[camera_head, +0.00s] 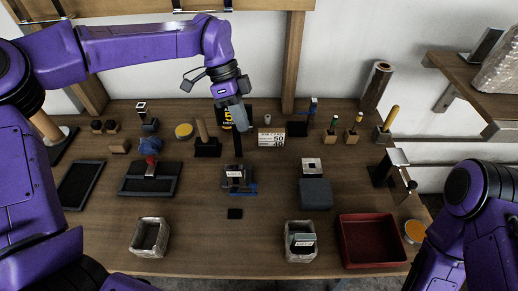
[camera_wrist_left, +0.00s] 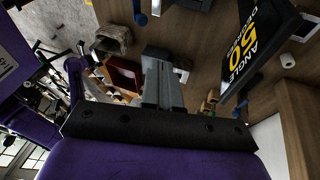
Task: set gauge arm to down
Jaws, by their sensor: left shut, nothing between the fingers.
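My left gripper (camera_head: 238,152) reaches down over the middle of the table, its narrow fingers shut and empty. The closed fingers (camera_wrist_left: 162,85) also show in the left wrist view. Just below the fingertips is a small dark device (camera_head: 236,181) with a white label and a blue bar (camera_head: 245,190) at its base. I cannot tell whether the fingertips touch it. No part is clearly identifiable as the gauge arm. A black sign with yellow "50" and angle lettering (camera_wrist_left: 254,40) stands close beside the fingers in the wrist view. It is partly hidden behind my gripper in the head view. My right gripper is not in view.
A wooden-handled tool block (camera_head: 207,147) stands left of my fingers, and a white number card (camera_head: 271,138) to the right. A grey box (camera_head: 316,195), a red tray (camera_head: 345,243) and two woven baskets (camera_head: 134,238) (camera_head: 288,254) lie nearer the front. The front middle is mostly clear.

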